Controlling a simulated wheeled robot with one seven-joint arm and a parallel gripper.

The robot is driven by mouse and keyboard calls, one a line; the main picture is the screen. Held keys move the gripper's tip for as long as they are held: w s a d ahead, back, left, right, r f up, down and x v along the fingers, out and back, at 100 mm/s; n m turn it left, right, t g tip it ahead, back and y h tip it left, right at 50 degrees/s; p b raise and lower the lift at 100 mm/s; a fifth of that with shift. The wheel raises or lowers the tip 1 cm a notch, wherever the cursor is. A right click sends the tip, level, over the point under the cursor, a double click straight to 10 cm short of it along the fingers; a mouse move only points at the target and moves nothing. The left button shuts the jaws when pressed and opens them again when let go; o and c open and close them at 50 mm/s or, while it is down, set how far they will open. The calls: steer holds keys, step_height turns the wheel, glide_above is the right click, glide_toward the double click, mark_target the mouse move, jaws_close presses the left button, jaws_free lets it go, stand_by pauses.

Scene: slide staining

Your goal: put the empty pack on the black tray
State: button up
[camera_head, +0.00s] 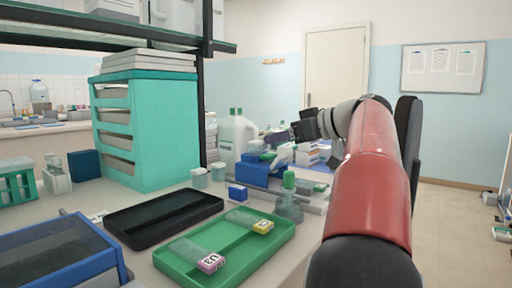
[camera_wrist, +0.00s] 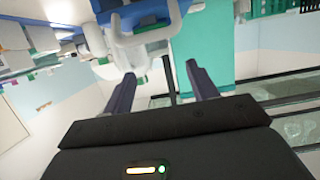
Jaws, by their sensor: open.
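The black tray (camera_head: 165,214) lies flat on the bench, and its floor looks bare. Just in front and to its right is a green tray (camera_head: 226,270). Two clear packs lie flat in the green tray: one with a pink end marked U3 (camera_head: 196,254) at the front, one with a yellow end (camera_head: 248,219) farther back. I cannot tell which pack is empty. My gripper (camera_head: 303,128) is raised behind and right of the trays, well apart from both packs. In the wrist view my gripper (camera_wrist: 161,82) shows its two fingers spread with nothing held.
A blue-rimmed box (camera_head: 62,254) stands left of the trays. Behind them are a teal drawer rack (camera_head: 146,130), small cups, a blue device (camera_head: 260,173), a green-capped bottle (camera_head: 289,200) and a white jug (camera_head: 236,135). A shelf overhangs the back left.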

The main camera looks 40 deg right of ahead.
mark_target(255, 141)
steer(key=p+x, duration=0.1)
steer(key=x, duration=0.6)
steer(key=shift+w, duration=0.3)
steer(key=c, duration=1.1)
steer(key=shift+r, duration=0.1)
steer(key=shift+c, duration=0.2)
